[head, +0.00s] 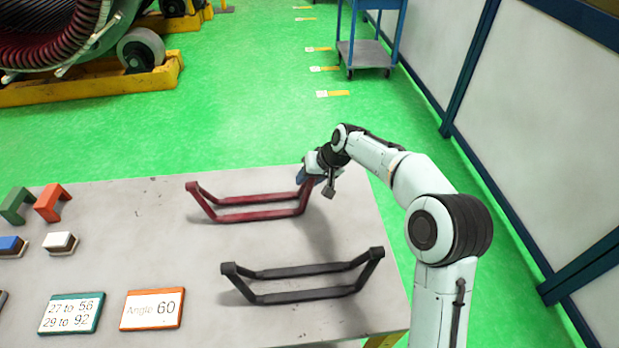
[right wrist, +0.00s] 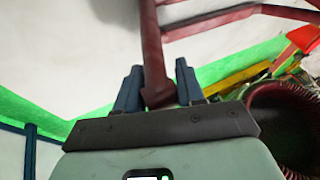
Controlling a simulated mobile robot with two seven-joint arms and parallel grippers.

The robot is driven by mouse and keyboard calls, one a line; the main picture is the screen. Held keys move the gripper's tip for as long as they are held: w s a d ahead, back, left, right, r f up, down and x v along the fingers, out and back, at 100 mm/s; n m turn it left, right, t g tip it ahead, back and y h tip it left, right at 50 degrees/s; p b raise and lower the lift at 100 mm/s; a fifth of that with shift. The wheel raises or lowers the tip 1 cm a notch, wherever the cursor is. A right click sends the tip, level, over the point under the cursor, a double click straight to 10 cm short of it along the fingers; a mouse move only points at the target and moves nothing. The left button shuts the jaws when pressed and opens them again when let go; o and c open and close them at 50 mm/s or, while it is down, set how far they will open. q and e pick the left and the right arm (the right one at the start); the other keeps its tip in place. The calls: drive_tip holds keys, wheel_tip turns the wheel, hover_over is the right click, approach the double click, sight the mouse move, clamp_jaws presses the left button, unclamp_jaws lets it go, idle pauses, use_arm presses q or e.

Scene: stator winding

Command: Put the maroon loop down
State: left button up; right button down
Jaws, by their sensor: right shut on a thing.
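The maroon loop (head: 258,216) is a long angular frame near the far edge of the grey table (head: 200,290). My right gripper (head: 309,180) is shut on its right end. In the right wrist view, the maroon loop (right wrist: 153,60) runs down between the two blue fingers of the right gripper (right wrist: 158,90). I cannot tell whether the loop touches the table or hangs just above it. A black loop (head: 305,297) of like shape lies nearer on the table, in front of the maroon one. My left gripper is not in view.
An orange-framed sign (head: 152,309) and a teal-framed sign (head: 71,313) lie at the table's front left. Green (head: 18,206) and orange (head: 52,202) brackets and a white-topped block (head: 60,243) are at the left. The table between signs and maroon loop is clear.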

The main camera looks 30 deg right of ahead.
drive_tip(key=c, duration=0.7)
unclamp_jaws()
drive_tip(key=shift+r, duration=0.1)
drive_tip(key=v, duration=1.2)
drive_tip(key=shift+p, duration=0.35)
